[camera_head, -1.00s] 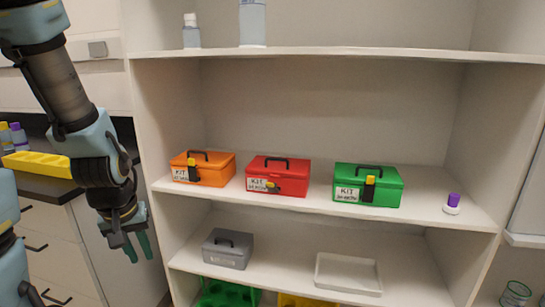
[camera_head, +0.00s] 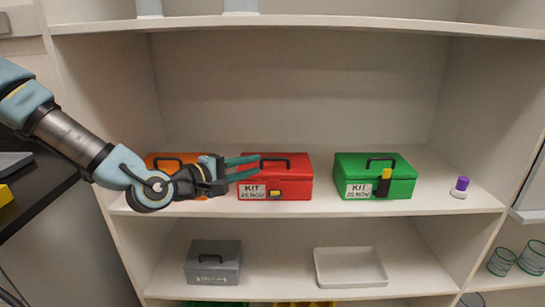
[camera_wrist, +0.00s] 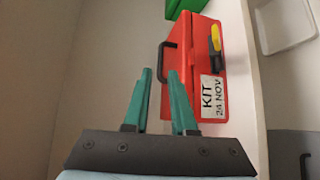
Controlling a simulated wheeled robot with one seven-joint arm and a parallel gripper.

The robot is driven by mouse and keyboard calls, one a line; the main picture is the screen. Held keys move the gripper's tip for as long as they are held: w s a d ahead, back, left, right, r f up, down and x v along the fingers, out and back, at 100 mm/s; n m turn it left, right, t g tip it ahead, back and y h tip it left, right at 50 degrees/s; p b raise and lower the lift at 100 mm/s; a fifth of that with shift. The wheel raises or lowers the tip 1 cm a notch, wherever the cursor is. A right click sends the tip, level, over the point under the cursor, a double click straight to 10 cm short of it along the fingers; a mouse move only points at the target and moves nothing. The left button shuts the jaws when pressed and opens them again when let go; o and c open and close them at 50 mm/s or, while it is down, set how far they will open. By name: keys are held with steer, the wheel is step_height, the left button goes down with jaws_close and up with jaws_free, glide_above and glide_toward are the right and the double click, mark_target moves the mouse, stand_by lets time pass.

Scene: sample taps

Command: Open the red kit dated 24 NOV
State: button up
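The red kit (camera_head: 300,184) stands on the middle shelf board, lid closed, with a white label (camera_head: 252,192) reading KIT 24 NOV. Its black handle (camera_head: 290,161) lies on top. Its yellow-and-black latch (camera_head: 276,194) lies sideways on the front. My gripper (camera_head: 259,166) overlaps the kit's upper left in the head view. In the wrist view my gripper (camera_wrist: 160,72) is open and empty. Its green fingers point toward the handle (camera_wrist: 166,60) side of the red kit (camera_wrist: 190,68), and the label (camera_wrist: 212,94) is readable. Contact with the kit cannot be told.
An orange kit (camera_head: 172,160) is left of the red one, mostly behind my gripper. A green kit (camera_head: 404,175) and a purple-capped bottle (camera_head: 460,188) are to the right. Below are a grey box (camera_head: 213,263) and a white tray (camera_head: 350,268). The upper board (camera_head: 300,20) runs overhead.

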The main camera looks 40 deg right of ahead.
mark_target(275, 159)
steer(key=d, duration=0.3)
steer(key=d+f+p, duration=0.1)
steer(key=d, duration=0.5)
steer(key=shift+w+f, duration=0.25)
steer(key=shift+w, duration=0.15)
jaws_close()
stand_by(0.9)
